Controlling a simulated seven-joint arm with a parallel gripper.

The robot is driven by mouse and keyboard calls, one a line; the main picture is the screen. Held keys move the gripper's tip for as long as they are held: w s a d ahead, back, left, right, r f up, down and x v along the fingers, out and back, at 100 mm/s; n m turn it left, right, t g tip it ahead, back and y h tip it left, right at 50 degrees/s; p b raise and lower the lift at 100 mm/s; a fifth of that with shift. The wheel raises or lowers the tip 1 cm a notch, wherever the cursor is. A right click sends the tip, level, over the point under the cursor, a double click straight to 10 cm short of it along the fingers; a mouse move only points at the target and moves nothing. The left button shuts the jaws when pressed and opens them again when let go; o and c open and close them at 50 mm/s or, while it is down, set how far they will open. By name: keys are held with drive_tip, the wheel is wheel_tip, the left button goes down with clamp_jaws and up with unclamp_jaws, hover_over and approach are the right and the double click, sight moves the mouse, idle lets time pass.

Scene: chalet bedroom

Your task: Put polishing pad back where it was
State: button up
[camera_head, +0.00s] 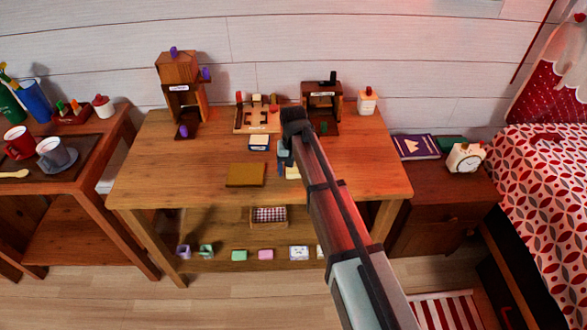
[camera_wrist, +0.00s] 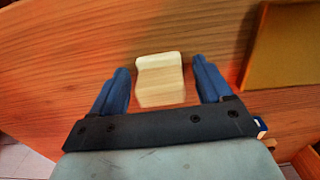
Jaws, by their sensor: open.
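A small block with a cream end and a pale wood-coloured face, which looks like the polishing pad (camera_wrist: 160,80), lies on the wooden table (camera_head: 150,160). In the head view only a pale part of it (camera_head: 292,173) shows beside my arm. My gripper (camera_wrist: 161,68) is open, with one blue finger on each side of the block and visible gaps between. In the head view my gripper (camera_head: 285,160) is low over the table's middle, partly hidden by my arm. I cannot tell how high the fingertips are above the tabletop.
A flat brown board (camera_head: 246,174) lies left of my gripper. Behind stand a small wooden tower (camera_head: 180,95), a wooden rack (camera_head: 257,118), a dark wooden stand (camera_head: 322,105) and a white bottle (camera_head: 367,101). A checked basket (camera_head: 268,215) sits below. The table's left and right front are clear.

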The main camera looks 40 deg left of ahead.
wheel_tip(320, 180, up, 12)
idle(0.6)
